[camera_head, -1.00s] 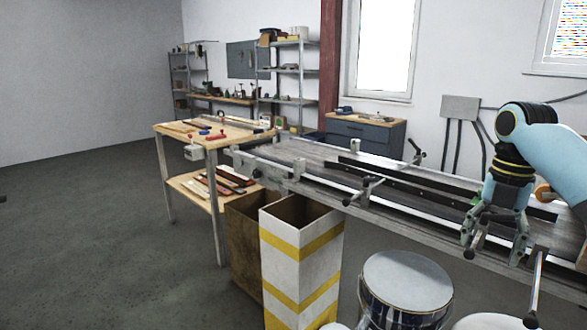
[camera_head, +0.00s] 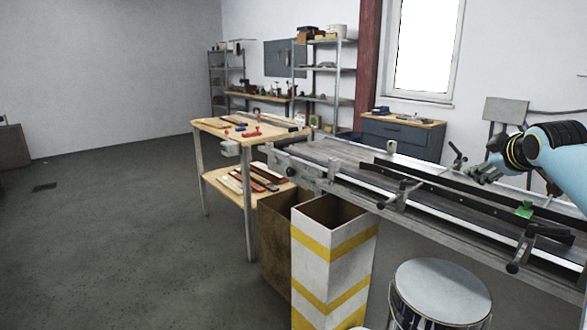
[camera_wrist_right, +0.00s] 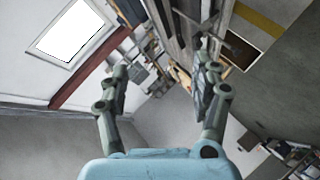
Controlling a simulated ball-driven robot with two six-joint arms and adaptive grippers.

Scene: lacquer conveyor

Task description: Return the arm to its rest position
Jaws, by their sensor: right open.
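My right arm comes in from the right edge in the head view, pale blue with black bands. Its right gripper (camera_head: 482,172) points left, above the far side of the conveyor (camera_head: 330,150), and holds nothing that I can see. In the right wrist view the gripper (camera_wrist_right: 160,72) has its two grey fingers wide apart, with only the room between them. A small green piece (camera_head: 524,209) sits on the conveyor, below and apart from the gripper. My left gripper is not in view.
A white bin with yellow stripes (camera_head: 328,262) and a brown bin (camera_head: 274,250) stand at the conveyor's left end. A metal-topped drum (camera_head: 440,290) stands in front. A wooden workbench (camera_head: 222,131) holds tools.

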